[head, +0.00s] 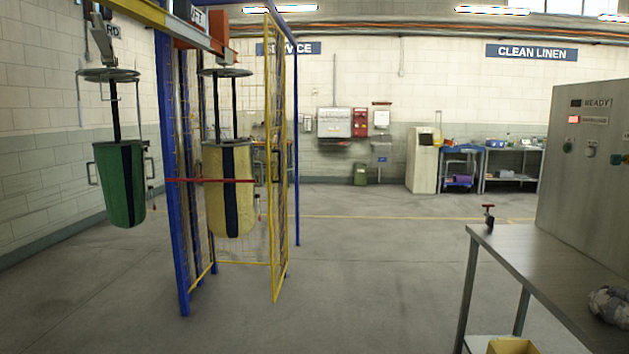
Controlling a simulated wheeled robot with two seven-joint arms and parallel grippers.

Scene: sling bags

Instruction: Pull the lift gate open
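The lift is a tall cage with blue posts (171,200) at the left-centre of the head view. A narrow yellow-framed mesh panel (280,215), seemingly the lift gate, stands upright at its right side, seen nearly edge-on. I cannot tell how far open it is. A red bar (190,180) crosses the cage at mid height. Behind the bar a tan sling bag (214,205) with a dark stripe hangs from a round hanger (225,72). Neither of my grippers is in view.
A green sling bag (119,185) hangs left of the cage. A steel table (520,250) with a grey control cabinet (585,180) and a grey bundle (610,306) stands at the right. The floor between cage and table is clear.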

